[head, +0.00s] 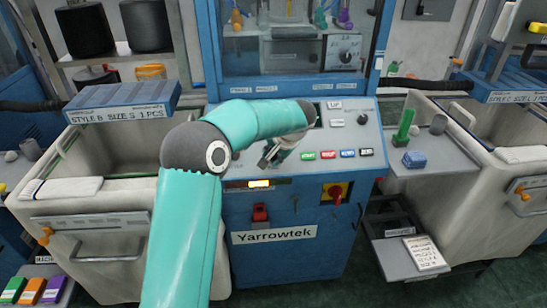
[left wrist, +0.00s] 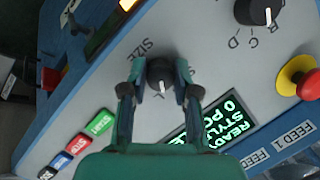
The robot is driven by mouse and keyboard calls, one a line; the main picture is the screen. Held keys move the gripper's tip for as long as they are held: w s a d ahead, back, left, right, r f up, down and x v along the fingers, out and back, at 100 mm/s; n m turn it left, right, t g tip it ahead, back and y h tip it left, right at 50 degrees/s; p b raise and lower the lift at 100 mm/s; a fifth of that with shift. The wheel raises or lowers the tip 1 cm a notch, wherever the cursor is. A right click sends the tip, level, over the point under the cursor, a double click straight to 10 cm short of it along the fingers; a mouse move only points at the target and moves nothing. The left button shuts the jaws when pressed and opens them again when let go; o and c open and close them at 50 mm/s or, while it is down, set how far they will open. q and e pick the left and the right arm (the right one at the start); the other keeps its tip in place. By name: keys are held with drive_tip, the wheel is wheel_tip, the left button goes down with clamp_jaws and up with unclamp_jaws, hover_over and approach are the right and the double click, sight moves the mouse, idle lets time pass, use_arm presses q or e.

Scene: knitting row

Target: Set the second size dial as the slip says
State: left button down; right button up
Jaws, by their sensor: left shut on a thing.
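The black size dial (left wrist: 160,75), marked SIZE beside it, sits on the grey sloping panel in the left wrist view. Its white pointer mark shows toward the bottom of that picture; the letter it faces is too unclear to tell. My left gripper (left wrist: 162,78) is shut on this dial, one finger on each side. In the head view, my left gripper (head: 272,155) reaches the panel and hides the dial. A card (head: 122,113) on the left blue cover reads STYLE B SIZE S 1 PCS. My right gripper is not in view.
A second dial (left wrist: 258,12) with B, C, D letters and a red stop button (left wrist: 309,86) are near. A lit green display (left wrist: 212,128) starts with READY. Coloured push buttons (head: 328,154) lie right of my gripper. Bins (head: 110,225) flank the blue machine (head: 285,265).

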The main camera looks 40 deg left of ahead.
use_arm(q)
drive_tip(key=shift+d+m+y, duration=0.1)
drive_tip(key=shift+m+y, duration=0.2)
drive_tip(key=shift+m, duration=0.9)
drive_tip(key=c, duration=0.9)
unclamp_jaws()
drive_tip(key=shift+o, duration=0.2)
drive_tip(key=v, duration=1.2)
drive_tip(key=shift+f, duration=0.15)
